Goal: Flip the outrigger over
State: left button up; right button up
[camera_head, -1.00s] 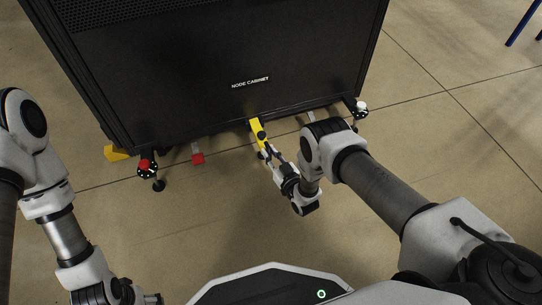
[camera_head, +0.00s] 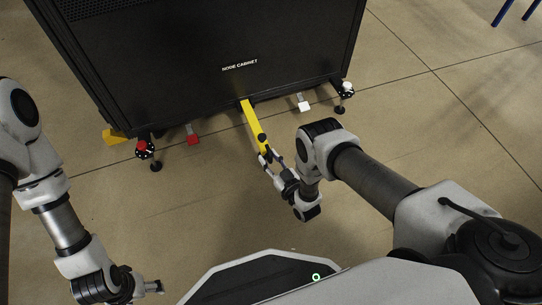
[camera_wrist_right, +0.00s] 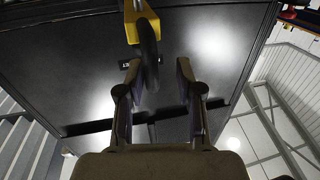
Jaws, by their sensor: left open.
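The outrigger (camera_head: 252,118) is a yellow bar that juts out from under the front middle of the black cabinet (camera_head: 210,75). Its outer end has a dark round foot. My right gripper (camera_head: 266,157) is at that outer end. In the right wrist view, the fingers of the right gripper (camera_wrist_right: 157,75) stand apart, with the outrigger's dark foot (camera_wrist_right: 149,55) between and beyond them. A gap shows on the right; contact on the left is unclear. My left gripper (camera_head: 157,287) is low at the left, open, empty and away from the cabinet.
A red-topped levelling foot (camera_head: 143,148) and a white-topped one (camera_head: 343,90) stand at the cabinet's front corners. A red tab (camera_head: 192,136) and a white tab (camera_head: 303,102) stick out between them. Another yellow piece (camera_head: 113,136) shows at left. The front floor is clear.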

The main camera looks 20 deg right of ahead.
jog(key=shift+d+r, duration=0.1)
jog(key=shift+d, duration=0.05)
jog(key=shift+s+d, duration=0.1)
jog(key=shift+s, duration=0.1)
jog(key=v, duration=0.7)
